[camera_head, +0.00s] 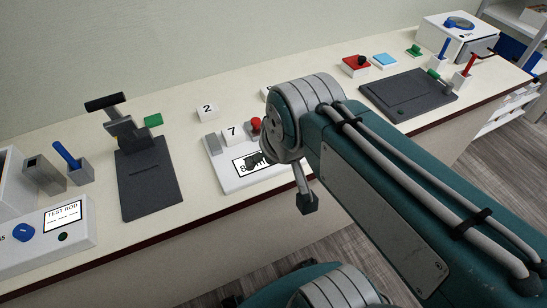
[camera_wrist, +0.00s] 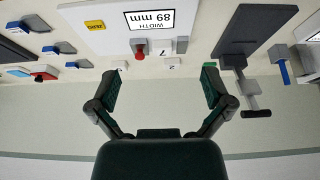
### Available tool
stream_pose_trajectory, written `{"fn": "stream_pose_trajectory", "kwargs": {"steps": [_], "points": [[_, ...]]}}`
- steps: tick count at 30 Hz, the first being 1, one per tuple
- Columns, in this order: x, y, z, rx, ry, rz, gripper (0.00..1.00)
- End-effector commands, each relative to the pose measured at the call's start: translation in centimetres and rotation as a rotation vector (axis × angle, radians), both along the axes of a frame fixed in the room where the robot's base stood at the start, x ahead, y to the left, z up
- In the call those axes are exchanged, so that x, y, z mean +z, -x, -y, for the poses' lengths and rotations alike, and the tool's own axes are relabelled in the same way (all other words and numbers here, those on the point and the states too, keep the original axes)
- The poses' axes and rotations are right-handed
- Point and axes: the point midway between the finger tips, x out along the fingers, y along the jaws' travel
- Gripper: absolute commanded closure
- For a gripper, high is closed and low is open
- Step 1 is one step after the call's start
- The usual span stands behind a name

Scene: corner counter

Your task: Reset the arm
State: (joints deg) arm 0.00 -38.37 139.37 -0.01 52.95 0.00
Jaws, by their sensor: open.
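My arm (camera_head: 390,190), teal and grey, reaches across the right half of the head view and over the counter's front edge. My gripper (camera_wrist: 160,84) is in the lower middle of the wrist view, its two dark green fingers spread wide apart with nothing between them. The fingers show against the counter and the wall, touching nothing that I can make out. In the head view most of the gripper is hidden behind the arm's rounded joint.
A white width gauge (camera_head: 225,178) with a red knob stands near the arm's joint, partly covered. Number blocks (camera_head: 207,113), a dark press stand (camera_head: 150,185), a test rod box (camera_head: 45,245) and a dark tray (camera_head: 408,97) line the counter (camera_head: 330,75). Floor lies in front.

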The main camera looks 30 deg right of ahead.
Motion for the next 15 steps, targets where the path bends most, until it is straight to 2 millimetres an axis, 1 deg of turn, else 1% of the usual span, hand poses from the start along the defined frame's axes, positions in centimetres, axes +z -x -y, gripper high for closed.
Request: {"fn": "stream_pose_trajectory", "kwargs": {"steps": [1, 5, 15], "points": [[-0.3, 0.8, 0.0, 0.000, 0.000, 0.017, 0.00], [-0.9, 1.7, 0.0, 0.000, 0.000, 0.037, 0.00], [-0.9, 1.8, 0.0, 0.000, 0.000, 0.037, 0.00]]}}
